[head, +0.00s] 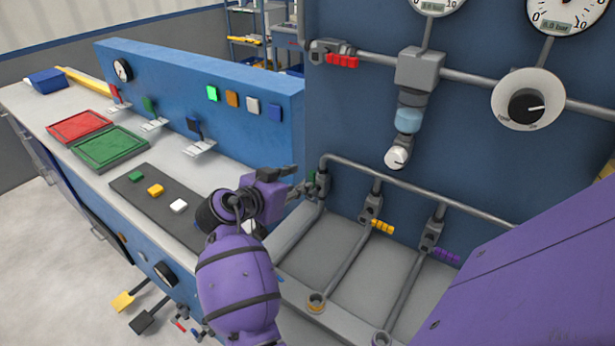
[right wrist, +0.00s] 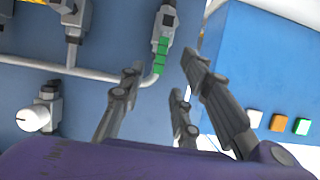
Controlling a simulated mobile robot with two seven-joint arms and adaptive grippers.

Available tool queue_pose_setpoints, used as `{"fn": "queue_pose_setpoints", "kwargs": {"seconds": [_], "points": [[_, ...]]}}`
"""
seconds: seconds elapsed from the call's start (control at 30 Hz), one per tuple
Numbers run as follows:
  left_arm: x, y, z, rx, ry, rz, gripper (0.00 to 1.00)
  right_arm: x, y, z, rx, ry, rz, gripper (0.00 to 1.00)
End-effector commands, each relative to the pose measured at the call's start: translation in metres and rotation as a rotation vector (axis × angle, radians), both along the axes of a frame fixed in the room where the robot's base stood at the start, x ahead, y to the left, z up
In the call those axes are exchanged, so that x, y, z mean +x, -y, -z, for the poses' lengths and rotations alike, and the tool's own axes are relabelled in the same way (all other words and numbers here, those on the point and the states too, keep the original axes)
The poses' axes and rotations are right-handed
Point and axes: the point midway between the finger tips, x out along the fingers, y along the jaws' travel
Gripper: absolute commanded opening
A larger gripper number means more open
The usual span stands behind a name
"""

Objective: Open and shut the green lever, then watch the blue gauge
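The green lever (right wrist: 160,55) hangs from a grey valve on the pipe and shows clearly in the right wrist view. In the head view, it is mostly hidden behind my right gripper (head: 292,182). My right gripper, also in the right wrist view (right wrist: 161,64), is open and empty, with its fingers pointing toward the lever, one on each side of it. I cannot tell whether they touch it. Two white dial gauges, a left one (head: 437,5) and a right one (head: 560,17), are cut off at the top; no blue marking shows on them. My left gripper is not in view.
Red (head: 343,61), yellow (head: 382,227) and purple (head: 446,256) levers are on other pipes. A white knob (head: 397,157) sticks out from the panel. A blue console (head: 190,85) with lit buttons stands left, with red (head: 80,126) and green (head: 108,150) trays on its worktop.

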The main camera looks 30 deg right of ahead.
Motion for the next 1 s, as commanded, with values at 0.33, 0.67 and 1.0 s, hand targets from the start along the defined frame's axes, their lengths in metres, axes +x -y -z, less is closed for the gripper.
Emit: {"fn": "queue_pose_setpoints", "kwargs": {"seconds": [0.33, 0.67, 1.0], "points": [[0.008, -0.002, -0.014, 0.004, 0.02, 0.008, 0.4, 0.019, 0.046, 0.017, -0.001, 0.002, 0.001, 0.3], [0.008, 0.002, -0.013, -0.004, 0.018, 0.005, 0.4, 0.022, 0.053, 0.023, 0.0, 0.001, 0.0, 0.3], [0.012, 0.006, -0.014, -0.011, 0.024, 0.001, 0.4, 0.022, 0.053, 0.023, 0.0, 0.001, 0.0, 0.0]]}}
